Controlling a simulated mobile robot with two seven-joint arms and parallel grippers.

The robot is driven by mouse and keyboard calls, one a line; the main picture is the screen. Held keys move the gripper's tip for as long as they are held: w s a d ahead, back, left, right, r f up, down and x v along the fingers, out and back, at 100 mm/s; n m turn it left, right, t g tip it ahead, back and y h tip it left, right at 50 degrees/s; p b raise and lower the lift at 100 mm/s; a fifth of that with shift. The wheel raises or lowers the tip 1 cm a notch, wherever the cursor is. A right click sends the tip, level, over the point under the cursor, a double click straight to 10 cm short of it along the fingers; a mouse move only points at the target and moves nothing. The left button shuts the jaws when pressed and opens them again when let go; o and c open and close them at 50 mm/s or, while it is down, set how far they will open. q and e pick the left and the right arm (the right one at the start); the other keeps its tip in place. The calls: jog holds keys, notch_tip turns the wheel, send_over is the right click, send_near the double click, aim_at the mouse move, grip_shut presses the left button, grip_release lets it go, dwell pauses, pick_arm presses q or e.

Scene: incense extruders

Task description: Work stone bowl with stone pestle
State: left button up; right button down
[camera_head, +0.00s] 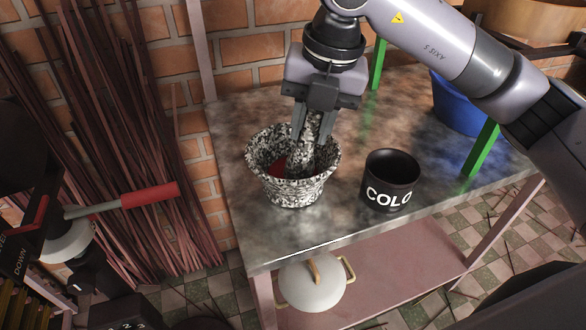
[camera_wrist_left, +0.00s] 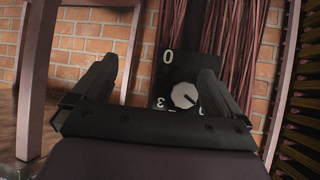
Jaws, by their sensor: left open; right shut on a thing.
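The stone bowl (camera_head: 294,189) is speckled black and white and stands upright on the table, with something red inside it. The stone pestle (camera_head: 308,140), speckled alike, is in my right gripper (camera_head: 313,132), which points down over the bowl. The gripper is shut on the pestle's upper part, and the pestle's lower end is inside the bowl. Whether it touches the bottom is hidden. My left gripper shows in the left wrist view (camera_wrist_left: 150,95), with its fingers apart and nothing between them. It is away from the bowl and pestle.
A black cup marked "COLO" (camera_head: 390,181) stands close to the bowl's right. A blue container (camera_head: 458,104) and green posts (camera_head: 481,148) are farther back right. A white lidded pot (camera_head: 311,284) is on the lower shelf. A red-handled lever (camera_head: 150,196) sticks out at left.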

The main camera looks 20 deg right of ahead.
dwell(0.3)
jog(key=r+p, duration=0.2)
jog(key=r, duration=0.1)
jog(key=r+p, duration=0.2)
jog(key=shift+w+a+r, duration=0.15)
jog(key=shift+w+r, duration=0.1)
jog(key=shift+w, duration=0.05)
jog(key=shift+r+p, duration=0.65)
jog(key=shift+r, duration=0.15)
jog(key=shift+w+a+r+p, duration=0.1)
jog(key=shift+r+p, duration=0.5)
jog(key=shift+r, duration=0.25)
jog(key=shift+w+a+r+p, duration=0.1)
jog(key=shift+r+p, duration=0.5)
jog(key=shift+r, duration=0.25)
pick_arm(q)
notch_tip(320, 180, up, 7)
jog(key=shift+r, duration=0.15)
jog(key=shift+a, duration=0.15)
pick_arm(e)
jog(key=shift+f, duration=0.1)
